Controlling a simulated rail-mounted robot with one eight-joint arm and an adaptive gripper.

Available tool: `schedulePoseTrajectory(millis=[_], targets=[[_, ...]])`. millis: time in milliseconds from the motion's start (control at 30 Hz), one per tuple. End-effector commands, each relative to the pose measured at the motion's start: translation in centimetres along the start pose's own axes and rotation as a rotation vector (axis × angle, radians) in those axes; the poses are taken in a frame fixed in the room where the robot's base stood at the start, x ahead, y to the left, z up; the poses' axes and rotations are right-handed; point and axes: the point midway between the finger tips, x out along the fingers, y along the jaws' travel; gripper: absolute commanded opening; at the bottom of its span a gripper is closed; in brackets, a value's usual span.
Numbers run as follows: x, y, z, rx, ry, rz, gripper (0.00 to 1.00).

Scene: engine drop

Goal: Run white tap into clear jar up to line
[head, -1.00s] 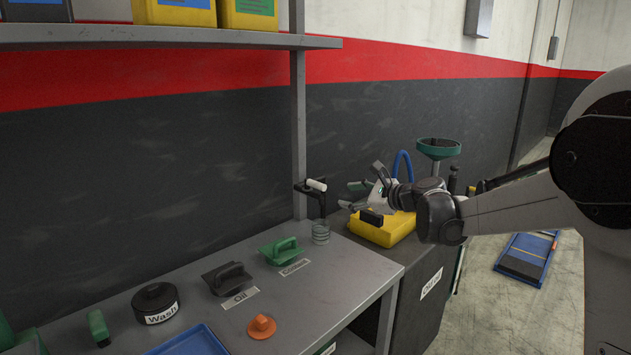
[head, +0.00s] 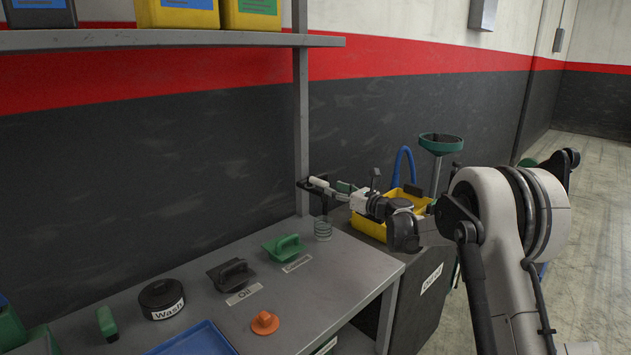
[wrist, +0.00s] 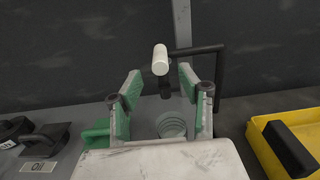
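The white tap handle (wrist: 160,62) sits on a black tap body and pipe (wrist: 220,72) in the wrist view. It also shows in the head view (head: 319,183) by the shelf post. The clear jar (wrist: 172,125) stands on the bench below the tap, partly hidden by my gripper; it also shows in the head view (head: 323,229). Its line cannot be made out. My gripper (wrist: 157,86) is open, with its two green-padded fingers apart and the white handle beyond and between their tips. In the head view my gripper (head: 338,192) is right beside the handle; contact cannot be told.
A yellow container (head: 371,226) stands right of the jar. The shelf post (head: 301,120) rises behind the bench.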

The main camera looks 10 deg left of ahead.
Motion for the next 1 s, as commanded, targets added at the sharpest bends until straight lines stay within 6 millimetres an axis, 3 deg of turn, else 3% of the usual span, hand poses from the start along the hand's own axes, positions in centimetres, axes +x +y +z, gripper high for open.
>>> schedulePoseTrajectory(millis=[300, 500, 700, 1000], targets=[[6.1, 0.1, 0.1, -0.001, 0.000, 0.002, 0.38], [8.7, 0.1, 0.1, -0.002, 0.001, 0.002, 0.38], [9.8, 0.1, 0.1, -0.002, 0.001, 0.000, 0.38], [9.9, 0.0, 0.0, -0.002, 0.001, 0.000, 0.37]])
